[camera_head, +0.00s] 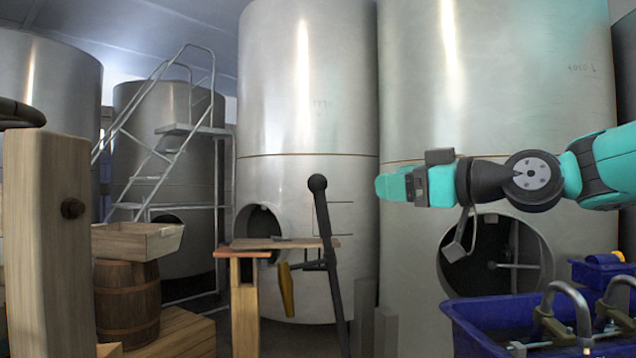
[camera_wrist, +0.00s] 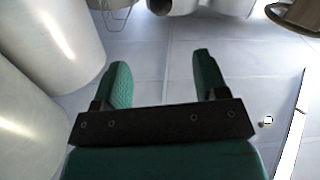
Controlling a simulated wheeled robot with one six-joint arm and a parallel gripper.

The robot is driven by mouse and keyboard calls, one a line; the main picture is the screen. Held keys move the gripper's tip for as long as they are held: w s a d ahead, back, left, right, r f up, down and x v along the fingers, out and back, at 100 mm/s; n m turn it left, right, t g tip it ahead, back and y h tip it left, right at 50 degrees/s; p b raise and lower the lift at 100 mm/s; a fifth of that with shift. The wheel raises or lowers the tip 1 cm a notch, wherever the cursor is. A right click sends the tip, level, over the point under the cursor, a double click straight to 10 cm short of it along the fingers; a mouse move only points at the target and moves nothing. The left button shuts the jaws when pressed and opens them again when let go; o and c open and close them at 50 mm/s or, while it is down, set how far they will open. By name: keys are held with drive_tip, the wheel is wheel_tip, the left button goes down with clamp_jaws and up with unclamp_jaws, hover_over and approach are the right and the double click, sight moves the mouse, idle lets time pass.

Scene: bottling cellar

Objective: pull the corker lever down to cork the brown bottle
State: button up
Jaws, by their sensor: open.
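A dark lever with a round ball knob (camera_head: 318,183) stands nearly upright in the middle of the head view and runs down past the small wooden bench. It looks like the corker lever. A narrow amber-brown thing (camera_head: 286,290) hangs or stands just left of it; I cannot tell whether this is the brown bottle. My gripper (camera_head: 385,188) is at the end of the arm reaching in from the right, at about knob height and apart from the lever in the picture. In the wrist view its two green fingers (camera_wrist: 162,80) are spread with nothing between them.
A wooden bench (camera_head: 247,254) stands beside the lever. A wooden post (camera_head: 45,250) fills the near left. A shallow crate (camera_head: 137,240) rests on a barrel (camera_head: 127,304). A blue bin (camera_head: 472,318) with metal hooks is at lower right. Large steel tanks (camera_head: 307,110) stand behind.

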sight(325, 181)
drive_tip(key=p+x, duration=0.6)
drive_tip(key=x, duration=0.9)
drive_tip(key=shift+a, duration=0.25)
drive_tip(key=shift+w+a+f, duration=0.1)
drive_tip(key=shift+w+a, duration=0.35)
drive_tip(key=shift+w, duration=0.1)
drive_tip(key=c, duration=1.2)
clamp_jaws()
